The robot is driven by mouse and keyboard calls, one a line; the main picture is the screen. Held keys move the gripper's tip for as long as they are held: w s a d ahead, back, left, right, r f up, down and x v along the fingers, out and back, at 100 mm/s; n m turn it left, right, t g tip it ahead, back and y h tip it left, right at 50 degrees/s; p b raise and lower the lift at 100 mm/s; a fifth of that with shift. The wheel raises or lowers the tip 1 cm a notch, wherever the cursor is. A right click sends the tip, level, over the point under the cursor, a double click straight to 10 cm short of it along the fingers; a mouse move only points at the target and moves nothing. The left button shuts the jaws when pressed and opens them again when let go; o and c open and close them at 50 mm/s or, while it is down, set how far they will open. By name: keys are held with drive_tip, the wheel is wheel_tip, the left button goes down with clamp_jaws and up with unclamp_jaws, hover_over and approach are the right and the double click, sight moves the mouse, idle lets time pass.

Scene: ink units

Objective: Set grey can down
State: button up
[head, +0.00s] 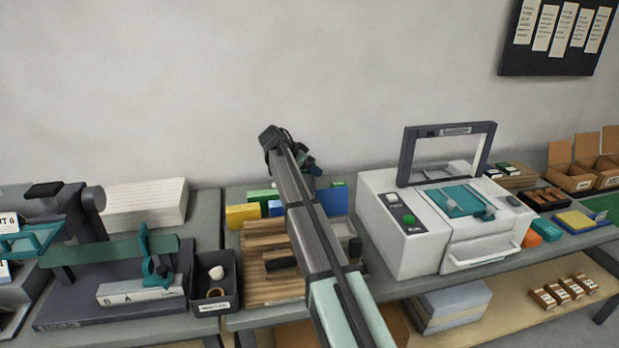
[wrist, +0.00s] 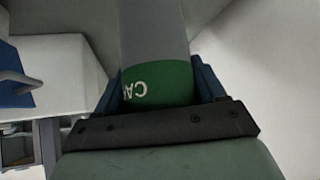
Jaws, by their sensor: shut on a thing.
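The grey can (wrist: 153,35) shows in the wrist view as a grey cylinder with a green band and part of white lettering. My gripper (wrist: 160,90) is shut on it, with a blue finger on each side of the can. The can's far end is cut off by the top of the wrist view. In the head view my arm reaches forward over the bench, and my gripper and the can are mostly hidden behind it. I cannot tell there how high the can is above the surface.
A white machine (head: 405,235) with a raised dark frame stands right of my arm. A wooden slatted board (head: 268,240), coloured boxes (head: 243,215) and a small black bin (head: 214,299) are on the left. Cardboard boxes (head: 572,178) stand at the far right.

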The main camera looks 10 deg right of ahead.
sight(310, 175)
drive_tip(key=shift+f, duration=1.8)
drive_tip(key=o, duration=1.1)
drive_tip(key=shift+f, duration=0.15)
drive_tip(key=shift+r, duration=0.2)
drive_tip(key=v, duration=1.2)
drive_tip(key=shift+a, duration=0.1)
drive_tip(key=shift+w, duration=0.1)
